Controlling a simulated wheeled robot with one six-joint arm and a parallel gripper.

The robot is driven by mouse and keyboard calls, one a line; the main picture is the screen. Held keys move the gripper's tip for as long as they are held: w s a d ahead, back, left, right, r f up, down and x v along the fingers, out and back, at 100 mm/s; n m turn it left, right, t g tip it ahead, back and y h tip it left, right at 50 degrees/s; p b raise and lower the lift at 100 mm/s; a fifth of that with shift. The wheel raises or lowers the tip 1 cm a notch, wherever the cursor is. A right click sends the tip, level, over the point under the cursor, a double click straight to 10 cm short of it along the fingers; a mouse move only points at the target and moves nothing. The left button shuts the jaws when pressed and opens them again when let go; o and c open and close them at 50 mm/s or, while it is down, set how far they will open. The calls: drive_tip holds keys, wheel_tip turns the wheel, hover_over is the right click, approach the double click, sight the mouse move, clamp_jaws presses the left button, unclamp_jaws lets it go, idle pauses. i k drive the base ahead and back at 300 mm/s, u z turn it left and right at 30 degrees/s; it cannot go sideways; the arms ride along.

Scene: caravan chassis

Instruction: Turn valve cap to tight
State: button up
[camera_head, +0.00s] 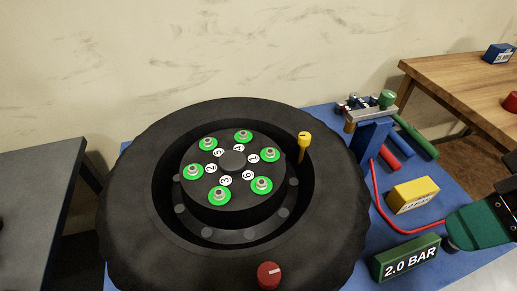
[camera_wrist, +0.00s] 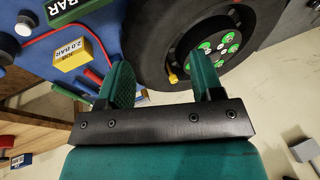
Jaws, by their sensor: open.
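A yellow valve cap (camera_head: 304,137) stands upright on a thin yellow stem at the right inner side of the black tyre (camera_head: 135,215). A short dark line shows on its top. In the wrist view the yellow cap (camera_wrist: 173,78) appears beyond and between my fingers, apart from both. My gripper (camera_wrist: 160,62) is open and empty, with its green fingers spread. In the head view a green part of my arm or gripper shows at the right edge, far from the cap and cut off by the frame.
A red knob (camera_head: 269,275) with a white line sits at the tyre's front. Green-ringed nuts circle the numbered hub (camera_head: 232,161). A green 2.0 BAR block (camera_head: 408,260), yellow block (camera_head: 413,195), red hose (camera_head: 380,205) and blue stand (camera_head: 372,138) lie right of the tyre.

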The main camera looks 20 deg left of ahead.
sight(305, 138)
drive_tip(key=u, duration=0.05)
drive_tip(key=k, duration=0.5)
drive_tip(key=z, duration=0.55)
drive_tip(key=i, duration=0.55)
drive_tip(key=u, duration=1.4)
